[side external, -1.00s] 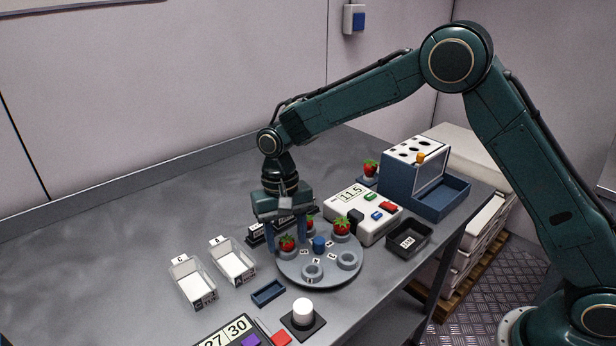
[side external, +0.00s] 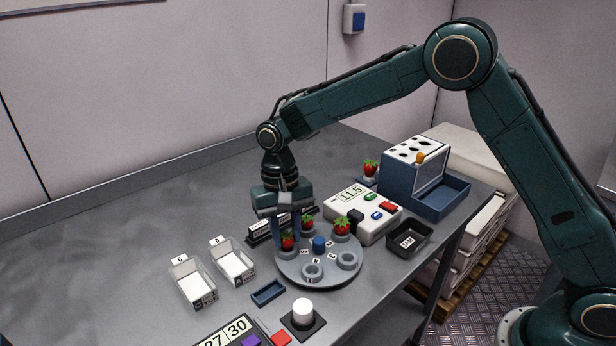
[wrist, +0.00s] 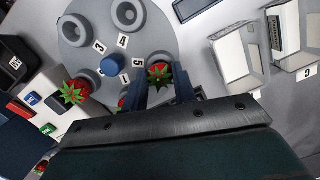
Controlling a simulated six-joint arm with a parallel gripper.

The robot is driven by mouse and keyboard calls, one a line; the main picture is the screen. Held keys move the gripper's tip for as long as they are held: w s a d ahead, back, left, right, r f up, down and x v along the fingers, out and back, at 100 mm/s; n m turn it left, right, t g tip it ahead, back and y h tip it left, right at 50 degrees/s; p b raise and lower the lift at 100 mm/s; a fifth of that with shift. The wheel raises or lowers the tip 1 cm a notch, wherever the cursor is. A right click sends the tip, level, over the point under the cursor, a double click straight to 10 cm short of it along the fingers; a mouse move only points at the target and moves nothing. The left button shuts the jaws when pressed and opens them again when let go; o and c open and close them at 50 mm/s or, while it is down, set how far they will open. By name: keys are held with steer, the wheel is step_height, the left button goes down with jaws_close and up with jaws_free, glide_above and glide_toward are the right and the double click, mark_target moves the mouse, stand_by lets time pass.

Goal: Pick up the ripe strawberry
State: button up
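A red strawberry (side external: 288,242) with green leaves sits in a ring cup on the left of the grey round turntable (side external: 318,277). My gripper (side external: 287,229) points down over it, with a blue finger toward either side. In the wrist view the strawberry (wrist: 159,73) shows between the tips of my open gripper (wrist: 161,88); whether the fingers touch it is unclear. Two more red strawberries stand on the turntable, one at the back (side external: 308,222), partly hidden, and one at the right (side external: 342,225). Another red strawberry (side external: 370,168) stands by the blue-and-white rack.
Two clear bins (side external: 233,262) stand left of the turntable. A small blue tray (side external: 268,292) and a white knob (side external: 303,312) are in front. A white scale (side external: 363,213), black tray (side external: 409,238) and blue-and-white rack (side external: 425,175) are at right. The left table is clear.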

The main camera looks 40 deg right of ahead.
mark_target(286, 236)
step_height(286, 236, up, 9)
stand_by(0.5)
stand_by(0.4)
steer(key=w+a+f, duration=0.3)
steer(key=a+f, duration=0.1)
steer(key=a, duration=0.6)
steer(key=shift+a+f, duration=0.1)
steer(key=shift+f, duration=0.05)
steer(key=shift+f, duration=2.65)
